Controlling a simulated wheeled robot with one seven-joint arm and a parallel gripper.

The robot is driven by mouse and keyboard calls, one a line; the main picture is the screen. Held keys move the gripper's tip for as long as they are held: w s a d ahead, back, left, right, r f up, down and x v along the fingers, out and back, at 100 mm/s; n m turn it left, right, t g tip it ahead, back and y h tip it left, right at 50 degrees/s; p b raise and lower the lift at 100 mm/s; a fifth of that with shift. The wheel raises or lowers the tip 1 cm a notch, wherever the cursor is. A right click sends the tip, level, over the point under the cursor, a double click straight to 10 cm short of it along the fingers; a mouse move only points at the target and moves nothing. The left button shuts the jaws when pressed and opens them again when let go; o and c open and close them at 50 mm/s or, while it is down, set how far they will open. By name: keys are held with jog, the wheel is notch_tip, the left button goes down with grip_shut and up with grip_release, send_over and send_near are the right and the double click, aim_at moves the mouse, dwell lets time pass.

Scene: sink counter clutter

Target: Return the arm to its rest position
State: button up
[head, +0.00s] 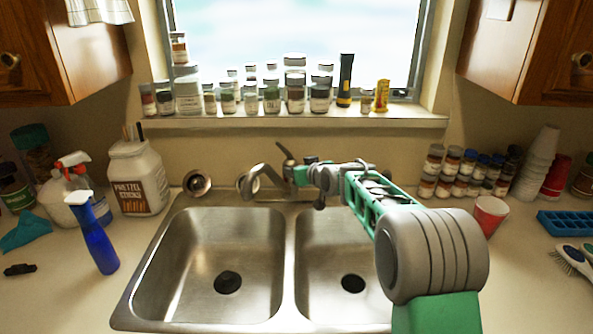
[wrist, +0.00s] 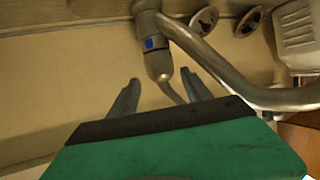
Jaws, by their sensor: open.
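My arm, green and grey, reaches from the lower right over the right sink basin (head: 336,268) toward the faucet (head: 262,172) in the head view. My gripper is at its far end near the faucet, small and partly hidden there. In the wrist view my gripper (wrist: 162,90) is open, its two dark fingers apart with nothing held between them. The metal faucet (wrist: 215,62) with a blue mark shows just beyond the fingers. I cannot tell whether any part of my gripper touches it.
A red cup (head: 488,215) and stacked spice jars (head: 464,172) stand right, close to my arm. Several jars line the window sill (head: 300,122). The left basin (head: 216,262) is empty.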

jog(key=s+d+f+m+g+h, duration=0.1)
jog(key=s+d+f+g, duration=0.1)
jog(key=s, duration=1.3)
jog(key=s+d+f+m+g+h, duration=0.2)
jog(key=s+d, duration=0.5)
jog(key=s, duration=0.8)
jog(key=s+d+f+m+g+h, duration=0.1)
jog(key=s+d+f+g, duration=0.3)
jog(key=s, duration=1.1)
jog(key=shift+s+d+m+g+h, duration=0.2)
jog(key=shift+d+m+g+h, duration=0.15)
jog(key=shift+d+h, duration=0.4)
